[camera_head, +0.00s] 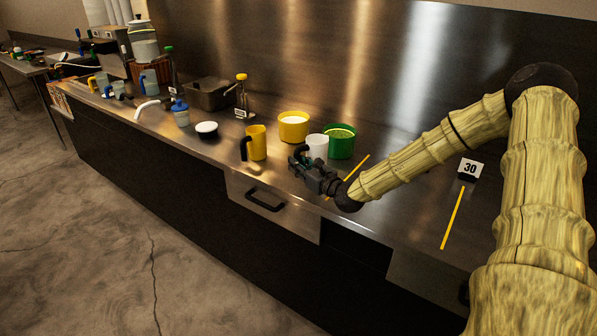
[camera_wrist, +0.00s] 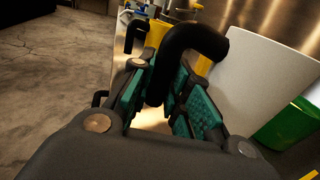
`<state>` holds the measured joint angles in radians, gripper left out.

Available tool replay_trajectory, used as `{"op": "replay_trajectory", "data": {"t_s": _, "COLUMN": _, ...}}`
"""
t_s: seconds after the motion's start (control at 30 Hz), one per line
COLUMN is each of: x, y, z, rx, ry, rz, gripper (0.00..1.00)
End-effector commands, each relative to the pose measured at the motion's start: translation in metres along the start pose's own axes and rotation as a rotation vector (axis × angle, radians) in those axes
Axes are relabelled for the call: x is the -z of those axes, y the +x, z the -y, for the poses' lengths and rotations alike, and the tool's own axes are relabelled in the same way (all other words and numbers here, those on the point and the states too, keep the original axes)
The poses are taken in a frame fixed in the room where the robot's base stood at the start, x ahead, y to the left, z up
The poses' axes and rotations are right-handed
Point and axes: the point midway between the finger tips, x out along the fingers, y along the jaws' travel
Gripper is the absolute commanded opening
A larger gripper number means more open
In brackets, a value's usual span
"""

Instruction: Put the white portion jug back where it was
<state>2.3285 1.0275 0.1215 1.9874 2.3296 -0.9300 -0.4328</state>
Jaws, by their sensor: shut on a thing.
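The white portion jug (camera_head: 317,147) is upright at the middle of the counter, just left of the green tub. Its white body (camera_wrist: 262,88) fills the right of the wrist view, with its black handle (camera_wrist: 190,42) towards me. My gripper (camera_head: 303,163) is at the jug's near-left side. In the wrist view its teal-padded fingers (camera_wrist: 165,98) are shut on the black handle. The jug's base is hidden behind my gripper, so I cannot tell whether it touches the counter.
A green tub (camera_head: 341,147) with green contents, a yellow tub (camera_head: 293,133) with white contents, and a yellow jug (camera_head: 257,141) stand close by. A white bowl (camera_head: 206,132) is further left.

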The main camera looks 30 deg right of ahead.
Motion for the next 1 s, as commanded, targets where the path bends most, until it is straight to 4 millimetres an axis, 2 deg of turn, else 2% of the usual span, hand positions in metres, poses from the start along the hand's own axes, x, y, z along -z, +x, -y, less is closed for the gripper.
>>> {"op": "replay_trajectory", "data": {"t_s": 0.17, "x": 0.001, "y": 0.010, "z": 0.007, "rx": 0.000, "ry": -0.003, "rz": 0.000, "gripper": 0.00}}
{"op": "replay_trajectory", "data": {"t_s": 0.5, "x": 0.030, "y": 0.008, "z": 0.006, "rx": 0.000, "ry": -0.001, "rz": -0.001, "gripper": 0.00}}
{"op": "replay_trajectory", "data": {"t_s": 1.0, "x": 0.038, "y": 0.008, "z": 0.006, "rx": 0.000, "ry": -0.001, "rz": 0.001, "gripper": 0.00}}
